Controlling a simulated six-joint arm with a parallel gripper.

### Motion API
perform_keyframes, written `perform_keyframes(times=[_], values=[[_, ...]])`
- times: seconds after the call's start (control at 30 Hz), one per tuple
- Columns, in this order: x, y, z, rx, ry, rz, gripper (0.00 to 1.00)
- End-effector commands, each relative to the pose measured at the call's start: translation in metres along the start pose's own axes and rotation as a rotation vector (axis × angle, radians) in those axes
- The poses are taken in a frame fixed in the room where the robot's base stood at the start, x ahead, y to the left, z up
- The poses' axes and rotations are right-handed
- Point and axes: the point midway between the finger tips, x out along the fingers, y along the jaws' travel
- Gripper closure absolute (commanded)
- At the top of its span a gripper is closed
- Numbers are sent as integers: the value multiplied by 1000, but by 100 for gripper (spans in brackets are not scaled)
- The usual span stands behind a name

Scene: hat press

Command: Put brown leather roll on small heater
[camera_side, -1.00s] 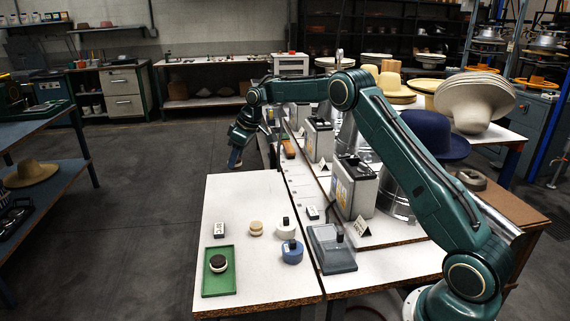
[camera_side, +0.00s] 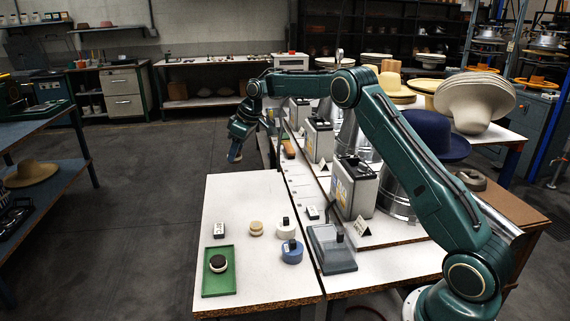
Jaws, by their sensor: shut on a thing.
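My gripper (camera_side: 235,155) hangs from the bent wrist at the far left end of my arm, beyond the back left corner of the white table. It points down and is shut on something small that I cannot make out. A brown block-like piece (camera_side: 289,149) lies on the far part of the bench, right of the gripper; I cannot tell whether it is the leather roll. Grey boxes with coloured fronts, a nearer one (camera_side: 353,187) and a farther one (camera_side: 318,139), stand on the bench. I cannot tell which thing is the small heater.
A green tray (camera_side: 206,284) holding a dark-and-white disc is on the white table (camera_side: 258,284). A beige disc (camera_side: 256,229), a white round piece (camera_side: 285,231) and a blue round piece (camera_side: 292,252) are near it. A low grey device (camera_side: 332,252) stands to the right.

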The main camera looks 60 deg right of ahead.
Motion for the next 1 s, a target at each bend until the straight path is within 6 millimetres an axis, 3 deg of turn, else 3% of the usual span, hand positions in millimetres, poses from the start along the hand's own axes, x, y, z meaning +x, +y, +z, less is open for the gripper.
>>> perform_keyframes(times=[0.47, 1.0], values=[[-27, -3, 26, 194, 1, 82, 90], [-74, -16, 106, 584, 1, 245, 90]])
